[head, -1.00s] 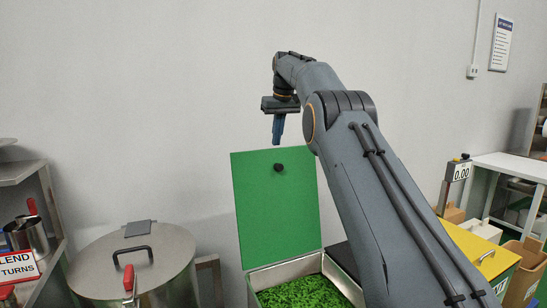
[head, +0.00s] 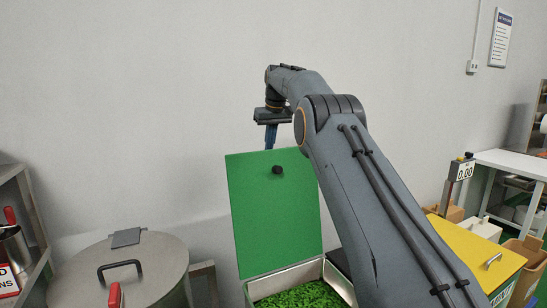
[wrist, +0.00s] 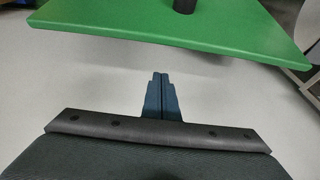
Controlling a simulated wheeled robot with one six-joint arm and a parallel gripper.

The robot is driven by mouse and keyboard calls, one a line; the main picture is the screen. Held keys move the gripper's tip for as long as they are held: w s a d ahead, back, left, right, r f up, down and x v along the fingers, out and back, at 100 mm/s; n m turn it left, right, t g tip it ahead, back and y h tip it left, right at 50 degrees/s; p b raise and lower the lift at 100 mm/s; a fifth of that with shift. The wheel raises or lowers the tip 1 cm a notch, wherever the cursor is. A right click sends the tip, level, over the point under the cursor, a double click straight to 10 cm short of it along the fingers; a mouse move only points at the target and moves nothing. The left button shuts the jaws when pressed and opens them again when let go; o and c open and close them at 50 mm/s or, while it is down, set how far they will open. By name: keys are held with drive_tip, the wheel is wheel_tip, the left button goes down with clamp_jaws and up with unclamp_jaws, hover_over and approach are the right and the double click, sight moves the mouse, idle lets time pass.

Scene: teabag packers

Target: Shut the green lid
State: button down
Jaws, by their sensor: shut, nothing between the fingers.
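The green lid (head: 272,215) stands open and nearly upright at the back of a pale bin (head: 285,276) filled with green leaves (head: 300,297). A black knob (head: 277,170) sits near the lid's top edge. My gripper (head: 270,147) is shut and empty, pointing down at the level of the lid's top edge, apparently behind it. In the wrist view the lid (wrist: 170,25) spans the top of the picture, with its knob (wrist: 184,5) cut off by the frame. The shut fingertips (wrist: 160,75) show a gap to the lid's edge.
A round steel drum (head: 125,270) with a handled lid stands left of the bin. A yellow-lidded bin (head: 470,250) is at the right, and a white table (head: 515,168) stands beyond it. A grey wall (head: 130,100) runs behind.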

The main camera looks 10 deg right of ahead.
sight(273, 157)
drive_tip(key=shift+s+d+f+p, duration=0.2)
drive_tip(key=shift+s+f+p, duration=0.55)
drive_tip(key=shift+f, duration=0.25)
drive_tip(key=shift+s+d+f+p, duration=0.2)
drive_tip(key=shift+s+f+p, duration=0.5)
drive_tip(key=shift+f, duration=0.25)
drive_tip(key=shift+w, duration=0.1)
